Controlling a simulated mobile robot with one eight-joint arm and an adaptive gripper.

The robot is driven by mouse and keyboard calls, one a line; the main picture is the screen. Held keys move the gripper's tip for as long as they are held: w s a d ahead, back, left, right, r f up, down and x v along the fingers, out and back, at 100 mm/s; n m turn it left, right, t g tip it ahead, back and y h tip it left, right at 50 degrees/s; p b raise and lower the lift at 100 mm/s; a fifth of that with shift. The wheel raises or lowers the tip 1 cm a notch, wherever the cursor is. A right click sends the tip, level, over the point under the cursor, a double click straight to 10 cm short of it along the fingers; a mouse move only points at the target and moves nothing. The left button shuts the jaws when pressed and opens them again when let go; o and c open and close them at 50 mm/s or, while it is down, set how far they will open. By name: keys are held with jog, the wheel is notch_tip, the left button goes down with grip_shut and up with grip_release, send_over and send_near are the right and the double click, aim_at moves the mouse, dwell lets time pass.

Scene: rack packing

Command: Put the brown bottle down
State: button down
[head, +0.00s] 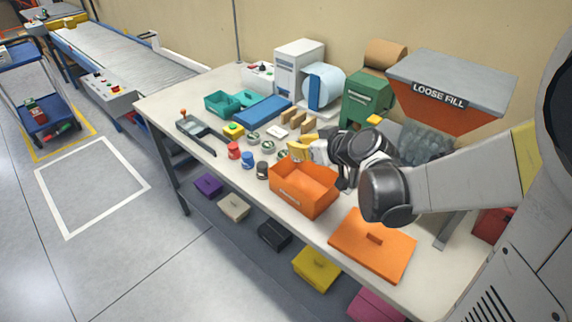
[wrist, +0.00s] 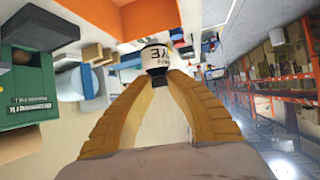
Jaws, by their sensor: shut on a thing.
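My gripper (head: 295,147) is above the table, just behind and above the far edge of the open orange box (head: 296,200). In the wrist view, the two yellow fingers of my gripper (wrist: 158,82) are closed on a bottle (wrist: 156,58) with a white label, black lettering and a dark end. I take this for the brown bottle; its brown body hardly shows. In the head view the bottle is hidden or too small to make out at my fingers. I cannot tell whether its base touches anything.
Red (head: 234,150), blue (head: 247,158) and dark (head: 262,170) jars stand left of the box, with several cans behind. An orange lid (head: 347,240) lies to the right. A green dispenser (head: 366,98) and loose-fill hopper (head: 445,78) stand at the back.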

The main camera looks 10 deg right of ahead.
jog(key=w+f+n+g+y, duration=0.1)
jog(key=w+f+n+y, duration=0.1)
jog(key=w+f, duration=0.2)
jog(key=b, duration=0.5)
send_over(305, 183)
jog(key=a, duration=0.4)
jog(key=shift+n+y, duration=0.3)
jog(key=shift+n, duration=0.1)
notch_tip(305, 183, down, 10)
jog(key=shift+d+f, duration=0.1)
jog(key=shift+d, duration=0.05)
jog(key=c, duration=1.7)
grip_release()
jog(key=shift+f, duration=0.1)
jog(key=shift+c, duration=0.2)
jog(key=o, duration=0.3)
